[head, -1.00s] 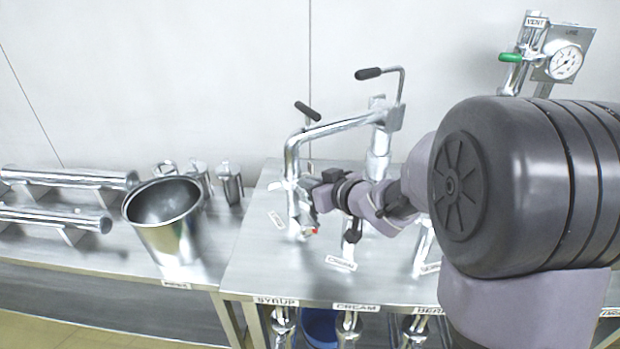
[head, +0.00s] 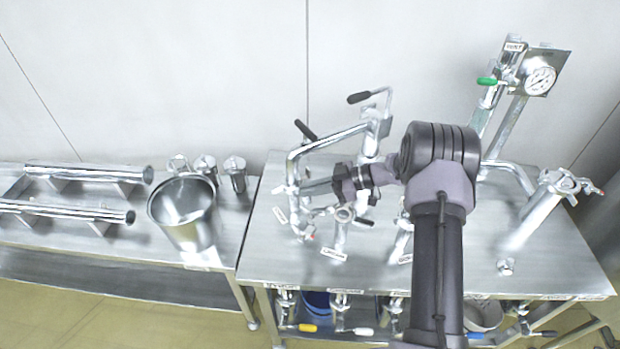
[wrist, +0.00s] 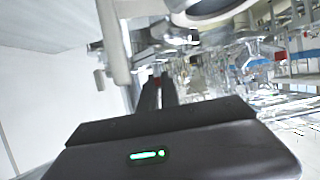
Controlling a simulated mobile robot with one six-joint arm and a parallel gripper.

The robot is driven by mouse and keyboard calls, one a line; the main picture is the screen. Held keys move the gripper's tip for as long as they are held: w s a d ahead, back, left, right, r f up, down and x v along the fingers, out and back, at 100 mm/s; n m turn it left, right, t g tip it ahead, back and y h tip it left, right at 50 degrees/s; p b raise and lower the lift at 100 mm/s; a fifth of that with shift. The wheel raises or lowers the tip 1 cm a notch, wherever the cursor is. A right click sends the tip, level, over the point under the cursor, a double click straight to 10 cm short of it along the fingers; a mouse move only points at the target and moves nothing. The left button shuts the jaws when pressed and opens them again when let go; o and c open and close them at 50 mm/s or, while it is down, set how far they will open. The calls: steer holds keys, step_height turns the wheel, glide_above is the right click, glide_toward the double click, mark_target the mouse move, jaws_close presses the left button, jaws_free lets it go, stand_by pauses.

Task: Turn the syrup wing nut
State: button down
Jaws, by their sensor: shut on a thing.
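The syrup wing nut (head: 293,190) is on the upright metal pipe at the left end of the swing pipe (head: 330,137), above the SYRUP plate (head: 279,215). My gripper (head: 312,187) reaches it from the right, its jaws roughly level and shut on the nut. The fingertips and the nut are small and partly hidden in the head view. In the wrist view, the two dark fingers (wrist: 158,92) are close together, with shiny metal and a red tip just beyond them. The exact grip cannot be made out there.
The cream valve (head: 341,225) stands right of the syrup pipe. A black-handled lever (head: 359,98) rises above the swing pipe. A gauge (head: 540,80) with a green-handled valve is at the back right. A steel bucket (head: 183,215) stands on the left bench.

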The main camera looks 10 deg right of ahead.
steer(key=n+g, duration=0.3)
steer(key=shift+w+f+y+b, duration=0.2)
steer(key=shift+y+b, duration=0.1)
steer(key=shift+b, duration=0.05)
steer(key=shift+w+n+g+b, duration=0.1)
steer(key=shift+n+g+b, duration=0.7)
steer(key=shift+g, duration=0.5)
steer(key=shift+r+n, duration=0.15)
steer(key=shift+n, duration=0.15)
steer(key=c, duration=1.6)
jaws_free()
steer(key=shift+r, duration=0.1)
